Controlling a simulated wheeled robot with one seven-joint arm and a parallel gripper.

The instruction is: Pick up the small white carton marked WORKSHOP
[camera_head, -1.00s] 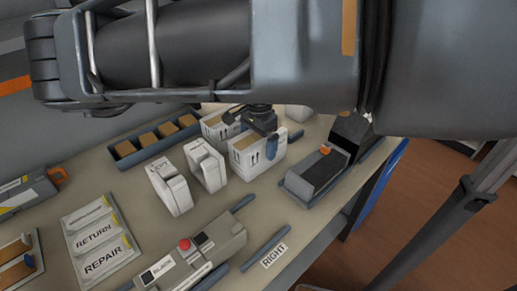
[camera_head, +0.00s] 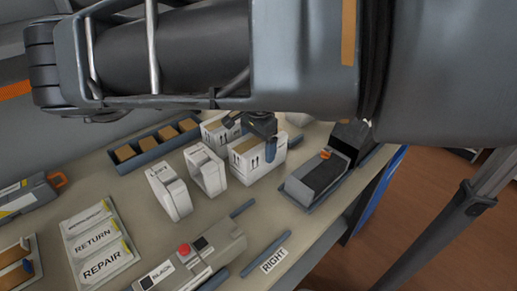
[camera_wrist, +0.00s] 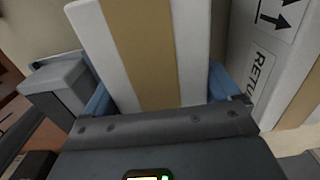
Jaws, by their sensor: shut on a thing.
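A white carton (camera_head: 250,166) with a brown tape strip on top and arrow marks on its near face stands right of centre in the head view. My gripper (camera_head: 257,137) is over it, one blue finger against its near face. In the wrist view, the blue fingers (camera_wrist: 160,98) are shut on this white carton (camera_wrist: 190,50). No WORKSHOP print is readable on it. I cannot tell whether its base touches the table. A second white carton (camera_head: 214,133) stands close behind; in the wrist view, this carton (camera_wrist: 275,60) shows part of RETURN.
A blue tray (camera_head: 147,157) of brown boxes is behind. A dark device on a grey base (camera_head: 318,176) is at right. A sign (camera_head: 98,243) reads RETURN and REPAIR. A machine with a red button (camera_head: 205,258) is in front.

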